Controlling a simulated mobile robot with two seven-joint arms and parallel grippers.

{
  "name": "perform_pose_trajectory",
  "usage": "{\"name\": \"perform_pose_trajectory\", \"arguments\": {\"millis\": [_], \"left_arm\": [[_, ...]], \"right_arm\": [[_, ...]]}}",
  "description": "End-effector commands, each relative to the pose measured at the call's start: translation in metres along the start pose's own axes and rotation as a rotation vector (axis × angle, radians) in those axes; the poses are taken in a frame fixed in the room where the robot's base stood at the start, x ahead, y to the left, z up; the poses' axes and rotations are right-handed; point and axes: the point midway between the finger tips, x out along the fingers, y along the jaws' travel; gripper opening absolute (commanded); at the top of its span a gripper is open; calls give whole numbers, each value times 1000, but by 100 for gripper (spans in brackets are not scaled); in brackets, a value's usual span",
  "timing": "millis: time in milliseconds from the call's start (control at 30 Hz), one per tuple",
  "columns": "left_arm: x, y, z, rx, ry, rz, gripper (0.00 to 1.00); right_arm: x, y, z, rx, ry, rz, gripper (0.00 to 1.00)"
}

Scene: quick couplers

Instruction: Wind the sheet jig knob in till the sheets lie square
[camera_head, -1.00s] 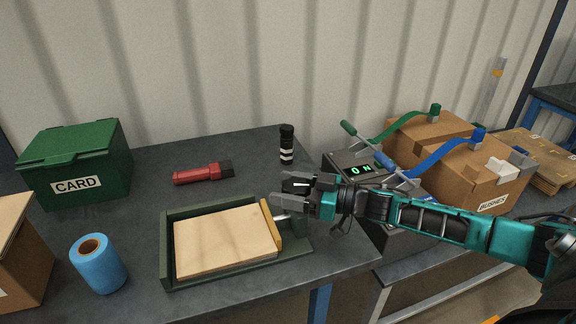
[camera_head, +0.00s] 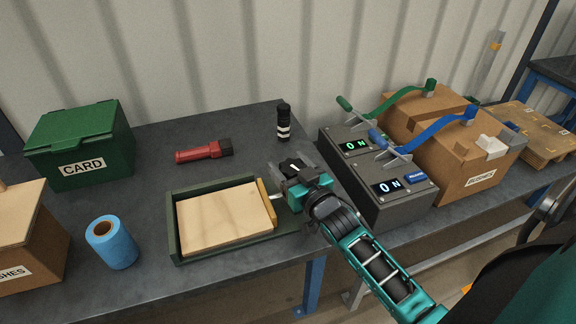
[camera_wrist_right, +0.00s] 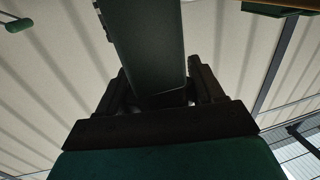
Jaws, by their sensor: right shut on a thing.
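The sheet jig (camera_head: 174,237) is a green tray on the bench, with a stack of pale sheets (camera_head: 222,219) in it. A yellow pusher bar (camera_head: 267,203) stands along the sheets' right edge and looks close against them. A metal screw (camera_head: 277,197) runs from the bar to the right. My right gripper (camera_head: 285,180) is at the jig's right side, shut on the knob, which its fingers mostly hide. In the right wrist view, the gripper fingers (camera_wrist_right: 165,95) close around a dark part below a green wall. My left gripper is not in view.
A red torch (camera_head: 204,151), a black bottle (camera_head: 283,122) and a blue roll (camera_head: 111,242) stand or lie around the jig. A green CARD box (camera_head: 82,150) is back left.

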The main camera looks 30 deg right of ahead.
Motion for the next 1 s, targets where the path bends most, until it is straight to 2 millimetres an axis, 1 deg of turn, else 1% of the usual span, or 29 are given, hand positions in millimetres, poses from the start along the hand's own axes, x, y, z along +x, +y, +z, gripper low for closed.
{"name": "perform_pose_trajectory", "arguments": {"millis": [300,800,833,1000], "left_arm": [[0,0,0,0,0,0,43],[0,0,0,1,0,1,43],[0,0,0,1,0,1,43],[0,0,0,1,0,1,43]], "right_arm": [[0,1,0,1,2,87,37],[1,2,-1,-4,4,100,37],[1,2,-2,-4,4,100,68],[1,2,-1,-3,4,99,84]]}}
